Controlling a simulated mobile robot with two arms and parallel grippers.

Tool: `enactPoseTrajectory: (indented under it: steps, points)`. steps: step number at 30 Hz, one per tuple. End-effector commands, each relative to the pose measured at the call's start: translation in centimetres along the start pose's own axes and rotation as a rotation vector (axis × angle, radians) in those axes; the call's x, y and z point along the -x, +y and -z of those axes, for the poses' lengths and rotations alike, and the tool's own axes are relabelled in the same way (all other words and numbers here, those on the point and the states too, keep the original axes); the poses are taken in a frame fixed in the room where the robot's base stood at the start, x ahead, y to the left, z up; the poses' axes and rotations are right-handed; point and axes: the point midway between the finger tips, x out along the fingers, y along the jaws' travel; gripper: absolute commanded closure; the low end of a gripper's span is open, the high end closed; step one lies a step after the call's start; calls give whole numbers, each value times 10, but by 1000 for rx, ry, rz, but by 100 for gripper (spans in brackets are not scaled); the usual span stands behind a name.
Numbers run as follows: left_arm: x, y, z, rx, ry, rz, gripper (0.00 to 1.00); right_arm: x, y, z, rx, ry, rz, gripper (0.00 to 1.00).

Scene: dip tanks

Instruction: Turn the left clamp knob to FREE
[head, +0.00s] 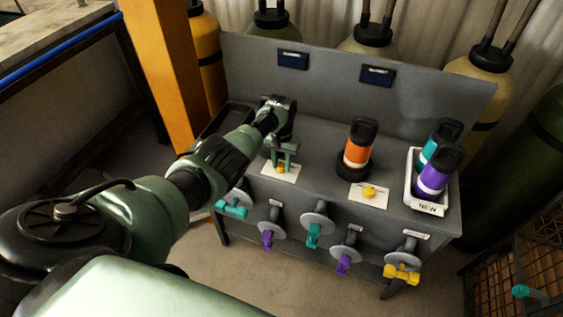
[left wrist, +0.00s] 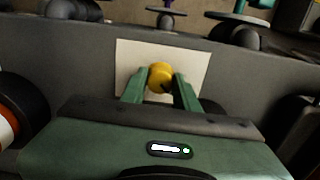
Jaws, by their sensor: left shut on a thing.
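The left clamp knob is a small yellow knob (head: 281,169) on a white label plate (head: 290,176) on the grey bench top. My left gripper (head: 282,160) reaches down over it with its green fingers around the knob. In the left wrist view the yellow knob (left wrist: 160,76) sits between the two fingertips of the gripper (left wrist: 161,88), and a dark mark shows on it. The plate's lettering cannot be read. A second yellow knob (head: 369,192) sits on a white plate to the right. My right gripper is not in view.
An orange canister (head: 358,145) stands in a dark ring right of my gripper. A white tray (head: 427,207) marked NEW holds a teal and a purple canister. Several coloured valve handles line the bench front (head: 313,235). A dark tray (head: 208,128) lies behind my arm.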

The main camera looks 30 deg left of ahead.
Motion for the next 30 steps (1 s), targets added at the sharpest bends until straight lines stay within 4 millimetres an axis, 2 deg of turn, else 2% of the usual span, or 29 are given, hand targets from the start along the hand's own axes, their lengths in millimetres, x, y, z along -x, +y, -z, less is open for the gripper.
enactPoseTrajectory:
  steps: [17,18,20,30]
  points:
    - [2,0,2,32,7,-1,100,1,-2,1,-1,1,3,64]
    - [2,0,2,32,7,-1,62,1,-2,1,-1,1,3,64]
    - [2,0,2,31,6,-1,48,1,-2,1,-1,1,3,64]
    - [3,0,1,30,3,0,48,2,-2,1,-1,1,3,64]
